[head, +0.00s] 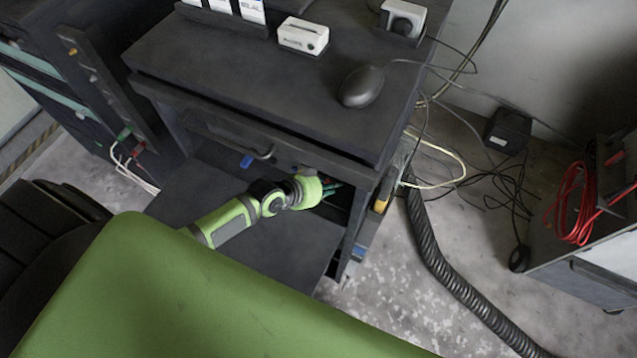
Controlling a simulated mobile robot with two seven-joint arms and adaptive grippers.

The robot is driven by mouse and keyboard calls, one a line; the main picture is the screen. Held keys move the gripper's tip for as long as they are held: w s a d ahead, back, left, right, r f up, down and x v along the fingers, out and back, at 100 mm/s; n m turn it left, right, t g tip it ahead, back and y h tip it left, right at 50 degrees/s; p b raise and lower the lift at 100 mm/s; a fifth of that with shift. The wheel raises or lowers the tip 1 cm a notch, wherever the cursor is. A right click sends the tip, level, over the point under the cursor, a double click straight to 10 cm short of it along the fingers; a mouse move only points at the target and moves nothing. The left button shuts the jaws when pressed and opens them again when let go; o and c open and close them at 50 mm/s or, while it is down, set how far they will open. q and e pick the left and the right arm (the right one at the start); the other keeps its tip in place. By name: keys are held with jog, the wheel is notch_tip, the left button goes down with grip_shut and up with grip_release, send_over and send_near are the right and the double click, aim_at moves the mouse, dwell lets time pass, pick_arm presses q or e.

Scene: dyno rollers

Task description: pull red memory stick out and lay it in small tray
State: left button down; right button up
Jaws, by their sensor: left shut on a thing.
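My left gripper (331,189) reaches into the dark opening under the top of the black cabinet, at the right end of its front. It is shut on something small. I cannot pick out the small tray with certainty. My right gripper is not in view.
The cabinet top (220,62) holds a black mouse (362,86), a white box (303,36) and a white device (402,20). A blue item (246,161) shows on the cabinet front. A dark pull-out shelf (285,245) lies below my arm. A ribbed hose (428,245) and cables run along the right.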

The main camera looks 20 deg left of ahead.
pick_arm(q)
jog(key=shift+w+d+f+b, duration=0.3)
jog(key=shift+w+d+b, duration=0.05)
jog(key=shift+w+d, duration=0.3)
jog(key=shift+w+d+f+b, duration=0.3)
jog(key=shift+w+d, duration=0.25)
jog(key=shift+d, duration=0.05)
jog(key=shift+f+b, duration=0.6)
jog(key=shift+f, duration=0.1)
jog(key=shift+s+a+f, duration=0.1)
jog(key=shift+f, duration=0.1)
jog(key=c, duration=1)
grip_release()
jog(key=shift+o, duration=0.2)
jog(key=v, duration=1.2)
